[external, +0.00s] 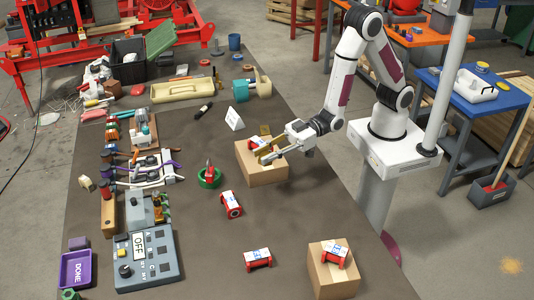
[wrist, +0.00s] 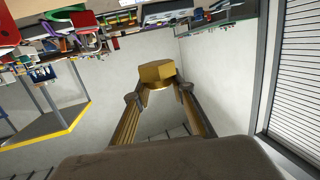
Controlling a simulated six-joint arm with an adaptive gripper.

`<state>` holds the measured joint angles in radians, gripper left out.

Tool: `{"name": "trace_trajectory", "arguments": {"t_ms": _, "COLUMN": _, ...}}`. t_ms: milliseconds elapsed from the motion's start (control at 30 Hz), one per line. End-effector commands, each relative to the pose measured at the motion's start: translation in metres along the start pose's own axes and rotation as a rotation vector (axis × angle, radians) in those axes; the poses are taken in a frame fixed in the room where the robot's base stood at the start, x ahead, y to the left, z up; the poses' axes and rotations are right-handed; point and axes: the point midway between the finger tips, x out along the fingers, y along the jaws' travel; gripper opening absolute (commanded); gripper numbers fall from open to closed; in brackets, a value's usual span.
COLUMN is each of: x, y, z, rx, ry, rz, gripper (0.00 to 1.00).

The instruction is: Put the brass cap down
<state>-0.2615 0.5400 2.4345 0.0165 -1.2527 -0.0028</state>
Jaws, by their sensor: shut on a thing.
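The brass cap (wrist: 157,71) is a gold, hexagonal-looking piece held between my fingertips in the wrist view. My gripper (wrist: 158,90) is shut on it, with one finger on each side. In the external view my gripper (external: 268,154) reaches left and down over a cardboard box (external: 263,174). A red and white part (external: 255,144) sits on that box, partly hidden by my gripper. The view is too small to tell whether the cap touches the box or this part.
A second cardboard box (external: 331,280) with another red and white part (external: 334,254) stands at the front right. More such parts (external: 231,204) lie on the dark table. Bare table lies around the nearer box.

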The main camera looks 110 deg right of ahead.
Motion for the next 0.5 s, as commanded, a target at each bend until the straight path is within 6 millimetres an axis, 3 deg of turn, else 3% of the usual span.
{"name": "trace_trajectory", "arguments": {"t_ms": 100, "x": -0.001, "y": -0.031, "z": 0.007, "rx": -0.007, "ry": 0.0, "rz": -0.042, "gripper": 0.0}}
{"name": "trace_trajectory", "arguments": {"t_ms": 500, "x": -0.011, "y": -0.115, "z": 0.029, "rx": -0.019, "ry": 0.001, "rz": -0.125, "gripper": 0.0}}
